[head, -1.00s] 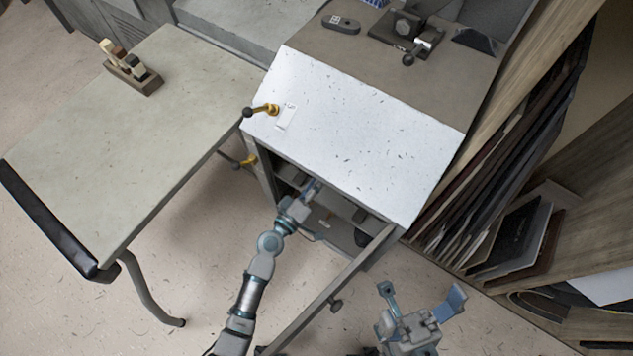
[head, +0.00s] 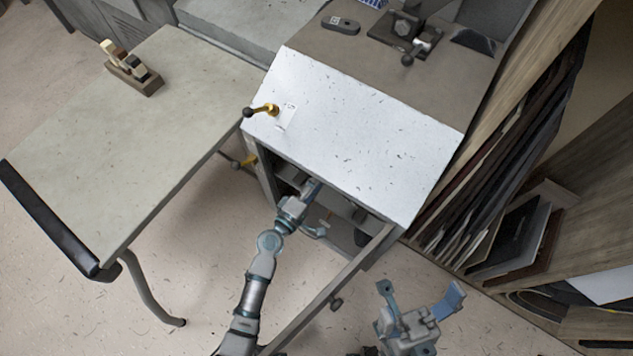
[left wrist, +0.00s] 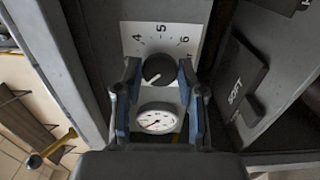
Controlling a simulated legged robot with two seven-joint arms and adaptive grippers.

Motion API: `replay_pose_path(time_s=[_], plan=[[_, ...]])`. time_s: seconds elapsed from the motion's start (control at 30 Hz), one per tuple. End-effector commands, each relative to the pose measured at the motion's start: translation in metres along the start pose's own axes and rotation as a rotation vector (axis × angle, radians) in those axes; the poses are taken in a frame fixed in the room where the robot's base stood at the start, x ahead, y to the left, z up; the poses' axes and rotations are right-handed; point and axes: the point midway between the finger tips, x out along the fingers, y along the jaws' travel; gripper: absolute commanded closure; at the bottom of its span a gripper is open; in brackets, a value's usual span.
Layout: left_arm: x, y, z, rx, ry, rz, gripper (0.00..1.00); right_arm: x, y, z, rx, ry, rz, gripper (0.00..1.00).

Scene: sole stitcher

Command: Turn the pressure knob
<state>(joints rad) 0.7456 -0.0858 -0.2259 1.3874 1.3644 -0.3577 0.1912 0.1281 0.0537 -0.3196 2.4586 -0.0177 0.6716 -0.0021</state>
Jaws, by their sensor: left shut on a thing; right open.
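The pressure knob (left wrist: 158,70) is round and black with a pale pointer line. It sits on a white dial plate (left wrist: 160,35) with 4, 5 and 6 visible, inside the open cabinet. A round white gauge (left wrist: 157,119) with a red needle lies just below it in the left wrist view. My left gripper (left wrist: 159,73) is shut on the knob, one finger on each side. In the head view my left gripper (head: 308,205) reaches into the cabinet, and the knob is hidden there. My right gripper (head: 423,294) is open and empty, outside the cabinet at lower right.
The cabinet door (head: 335,288) stands open beside my left arm. A white sloped panel (head: 350,135) overhangs the opening. A brass lever (head: 265,109) sticks out at its left. A dark SOFT plate (left wrist: 236,78) is right of the knob. A table (head: 130,130) stands left.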

Motion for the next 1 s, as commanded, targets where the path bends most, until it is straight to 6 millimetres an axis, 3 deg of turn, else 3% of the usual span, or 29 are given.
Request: replay_pose_path(time_s=[0.27,0.3,0.4,0.77,1.0], plan=[[-0.002,-0.006,-0.002,-0.001,0.005,-0.01,0.96,-0.001,0.0,-0.001,-0.001,-0.001,-0.004,0.0],[-0.002,-0.007,-0.002,-0.001,0.005,-0.01,0.58,-0.001,0.0,-0.001,-0.001,-0.001,-0.005,0.0],[-0.002,-0.006,-0.002,-0.001,0.005,-0.009,0.37,-0.001,0.0,-0.003,-0.001,0.002,-0.007,0.0],[-0.005,-0.002,-0.001,0.002,0.002,-0.003,0.37,0.0,-0.002,-0.005,-0.001,0.003,-0.004,0.0],[-0.048,-0.004,-0.001,0.003,0.002,-0.005,0.37,0.0,-0.002,-0.005,-0.001,0.005,-0.005,0.0]])
